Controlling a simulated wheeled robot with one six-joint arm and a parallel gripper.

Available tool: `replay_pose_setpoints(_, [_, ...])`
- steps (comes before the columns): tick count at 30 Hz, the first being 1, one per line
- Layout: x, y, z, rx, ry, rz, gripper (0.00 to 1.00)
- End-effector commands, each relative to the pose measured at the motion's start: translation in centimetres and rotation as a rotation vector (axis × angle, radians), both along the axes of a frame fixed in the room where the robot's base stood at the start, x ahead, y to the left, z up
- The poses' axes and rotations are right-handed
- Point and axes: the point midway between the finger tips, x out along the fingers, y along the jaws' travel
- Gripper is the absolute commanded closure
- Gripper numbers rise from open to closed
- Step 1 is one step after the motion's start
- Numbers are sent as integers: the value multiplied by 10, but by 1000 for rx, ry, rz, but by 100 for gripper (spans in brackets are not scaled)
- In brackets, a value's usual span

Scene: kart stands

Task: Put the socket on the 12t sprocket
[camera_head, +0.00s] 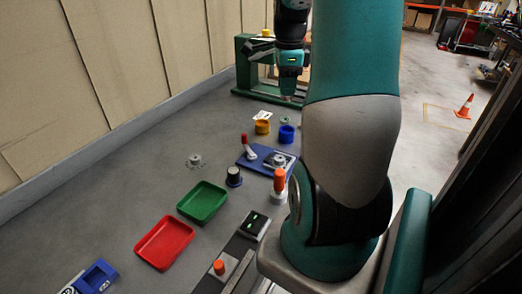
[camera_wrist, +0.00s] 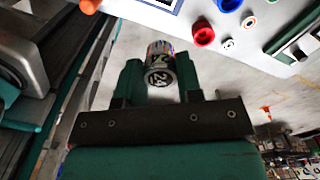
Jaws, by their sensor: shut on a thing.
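My gripper (camera_wrist: 160,70) is shut on a short silver cylinder (camera_wrist: 160,62) with a printed label reading "24", which I take to be the socket. It sits between the two green fingers in the wrist view. In the head view my gripper (camera_head: 289,90) hangs high at the top centre, in front of the green frame, and the held socket is too small to make out. A small grey toothed part (camera_head: 195,160) lies on the grey bench, and another grey round part (camera_head: 279,160) sits on a blue plate. I cannot tell which is the 12t sprocket.
A green tray (camera_head: 203,201) and a red tray (camera_head: 164,242) lie on the bench. A dark cylinder (camera_head: 234,177) stands near the green tray. The bench's left side is clear.

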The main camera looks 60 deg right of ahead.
Motion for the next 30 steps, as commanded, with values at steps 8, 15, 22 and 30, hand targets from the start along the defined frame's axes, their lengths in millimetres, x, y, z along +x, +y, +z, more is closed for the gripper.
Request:
replay_pose_setpoints(8, [0,2,-41,7,5,2,92])
replay_pose_setpoints(15, [0,2,-110,7,5,1,92])
replay_pose_setpoints(22, [-1,0,-154,2,2,0,92])
replay_pose_setpoints(30, [-1,1,-185,4,3,0,92])
